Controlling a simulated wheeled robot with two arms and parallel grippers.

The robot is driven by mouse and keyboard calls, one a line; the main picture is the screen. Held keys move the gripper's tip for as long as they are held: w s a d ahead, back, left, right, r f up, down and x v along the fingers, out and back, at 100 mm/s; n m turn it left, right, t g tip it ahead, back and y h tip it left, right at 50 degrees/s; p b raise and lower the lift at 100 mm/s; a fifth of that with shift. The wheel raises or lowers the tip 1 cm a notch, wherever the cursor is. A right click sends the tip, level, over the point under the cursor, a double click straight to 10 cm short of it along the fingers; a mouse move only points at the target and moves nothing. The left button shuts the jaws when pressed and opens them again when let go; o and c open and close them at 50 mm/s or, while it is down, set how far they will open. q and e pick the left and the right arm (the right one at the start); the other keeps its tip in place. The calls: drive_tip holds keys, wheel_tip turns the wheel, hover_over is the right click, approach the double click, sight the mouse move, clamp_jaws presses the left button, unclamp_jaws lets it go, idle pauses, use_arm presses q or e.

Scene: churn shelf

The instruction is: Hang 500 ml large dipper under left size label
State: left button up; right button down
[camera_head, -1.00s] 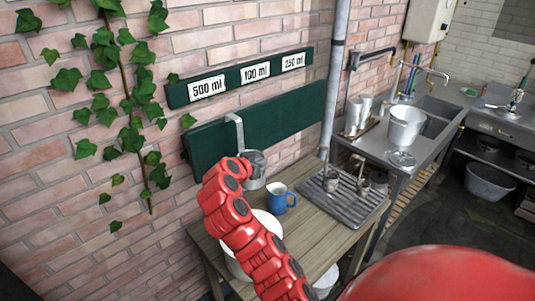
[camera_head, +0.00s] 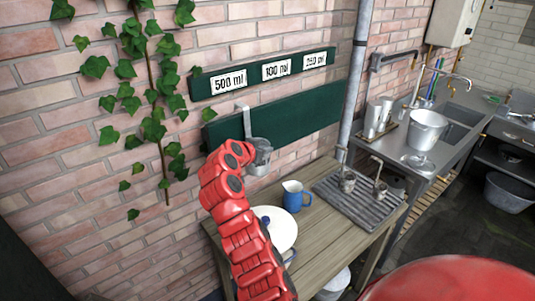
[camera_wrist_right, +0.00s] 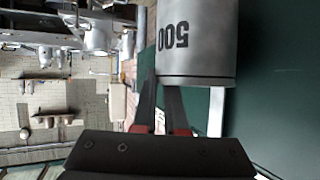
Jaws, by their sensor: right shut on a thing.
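The grey metal dipper (camera_head: 262,158) has a cup and a tall flat handle with a bent top. In the right wrist view the dipper's cup (camera_wrist_right: 197,42) shows "500" upside down. My right gripper (camera_head: 250,152) is shut on the dipper; its dark fingers also show in the wrist view (camera_wrist_right: 160,112). The dipper is upright in front of the lower green board (camera_head: 310,115). Its handle top is near the board's upper edge, below and slightly right of the left "500 ml" label (camera_head: 228,81). I cannot tell whether the hook touches the board. My left gripper is not in view.
The wooden table (camera_head: 310,240) below holds a blue mug (camera_head: 296,196), a white lidded pot (camera_head: 282,230) and a ribbed drain tray (camera_head: 360,200) with small dippers. A grey pipe (camera_head: 356,90) stands right of the board. Ivy (camera_head: 150,100) hangs at left.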

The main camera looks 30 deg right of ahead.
drive_tip(key=shift+a+r, duration=0.1)
drive_tip(key=shift+w, duration=0.2)
idle(0.4)
drive_tip(key=shift+w+a+b, duration=0.1)
drive_tip(key=shift+w+b, duration=0.05)
drive_tip(key=shift+b, duration=0.25)
drive_tip(key=shift+r+b, duration=0.1)
drive_tip(key=shift+b, duration=0.4)
idle(0.4)
drive_tip(key=shift+f+b, duration=1.2)
drive_tip(key=shift+b, duration=0.35)
idle(0.4)
drive_tip(key=shift+f+b, duration=0.25)
drive_tip(key=shift+b, duration=0.35)
idle(0.4)
drive_tip(key=c, duration=0.9)
unclamp_jaws()
